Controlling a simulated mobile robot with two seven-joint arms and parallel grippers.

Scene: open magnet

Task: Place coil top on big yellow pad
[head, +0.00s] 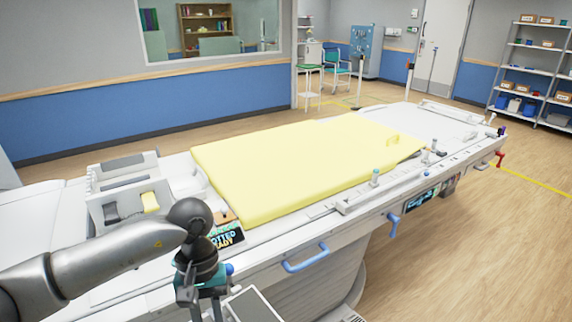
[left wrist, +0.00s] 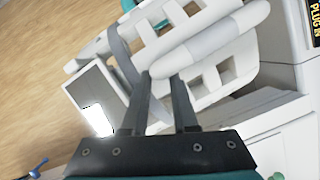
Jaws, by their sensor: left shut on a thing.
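The coil top (left wrist: 215,40), a white frame with rounded bars and slots, fills the upper middle of the left wrist view. My left gripper (left wrist: 161,80) is shut on its rounded bar, near the bar's end. In the head view my left gripper (head: 200,298) points down at the bottom, in front of the table's near side; what it holds is largely out of frame. The big yellow pad (head: 300,170) lies flat and bare on the table, beyond and right of this gripper. My right gripper is not in view.
A white coil base (head: 105,215) with grey parts and a small yellow pad (head: 150,202) sits on the table's left part. A blue handle (head: 305,260) juts from the table's near side. Small posts (head: 375,178) stand along the right rail.

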